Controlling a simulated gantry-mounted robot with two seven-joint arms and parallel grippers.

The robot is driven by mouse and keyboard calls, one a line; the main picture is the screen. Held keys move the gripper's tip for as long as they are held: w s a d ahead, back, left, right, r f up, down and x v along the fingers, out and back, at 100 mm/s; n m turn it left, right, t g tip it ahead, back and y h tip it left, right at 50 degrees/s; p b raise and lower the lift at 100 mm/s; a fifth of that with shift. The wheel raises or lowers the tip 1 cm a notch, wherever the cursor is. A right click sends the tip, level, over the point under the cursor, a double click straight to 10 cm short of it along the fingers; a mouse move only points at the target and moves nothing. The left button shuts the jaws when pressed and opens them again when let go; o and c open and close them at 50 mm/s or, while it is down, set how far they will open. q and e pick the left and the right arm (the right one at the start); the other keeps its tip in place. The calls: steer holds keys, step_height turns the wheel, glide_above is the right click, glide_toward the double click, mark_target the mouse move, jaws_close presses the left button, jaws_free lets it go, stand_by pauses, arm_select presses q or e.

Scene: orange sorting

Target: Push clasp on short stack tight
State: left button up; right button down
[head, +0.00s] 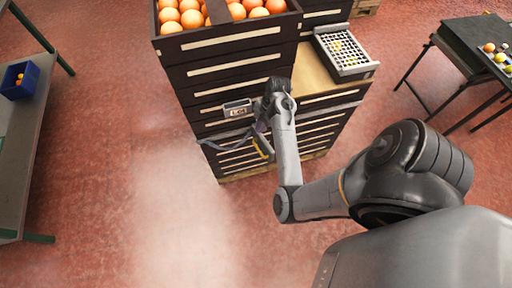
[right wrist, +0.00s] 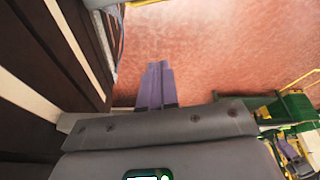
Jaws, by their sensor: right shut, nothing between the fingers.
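The short stack (head: 318,122) of dark slatted crates stands beside a taller stack, with a wooden board (head: 318,72) on top. A blue-grey strap (head: 222,142) loops out at the front of the stacks, below a small labelled box (head: 238,110). A strap piece (right wrist: 118,25) also shows in the right wrist view, at upper left by the crate wall. I cannot make out the clasp clearly. My right gripper (head: 258,130) is at the stack front near the strap; its purple fingers (right wrist: 157,72) are shut and empty beside the crate wall. My left gripper is not in view.
The tall stack (head: 237,75) carries a crate of oranges. A white grid tray (head: 343,48) sits on the board. A bench with a blue bin (head: 18,82) is at left, a dark table (head: 470,45) at right. The red floor (head: 110,120) between is clear.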

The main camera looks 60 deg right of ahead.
steer(key=s+d+b+x, duration=0.1)
steer(key=x, duration=0.7)
steer(key=s+d+f+b+x, duration=0.1)
steer(key=d+b+x, duration=0.1)
steer(key=x, duration=0.5)
steer(key=shift+f, duration=0.5)
steer(key=shift+w, duration=0.1)
steer(key=shift+a, duration=0.1)
